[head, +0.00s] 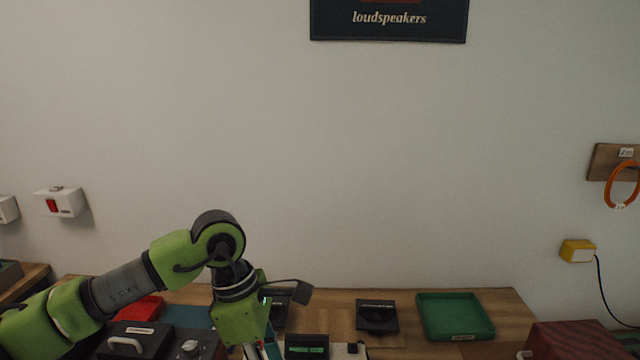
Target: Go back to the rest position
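My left arm comes in from the left, bends at a raised joint and points down over the wooden table (510,318). Its green wrist end (240,320) is low in the picture, above the left-middle part of the table. The fingers of my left gripper are mostly hidden behind the wrist and at the bottom edge, so I cannot see whether they are open or hold something. My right arm and gripper are not in view.
A green tray (455,297) lies at the table's back right, beside a black device (377,315). A black box with a green display (307,346) sits at the front. A dark case with a handle (130,341) and a red item (140,308) are left. A reddish-brown box (570,342) is at right.

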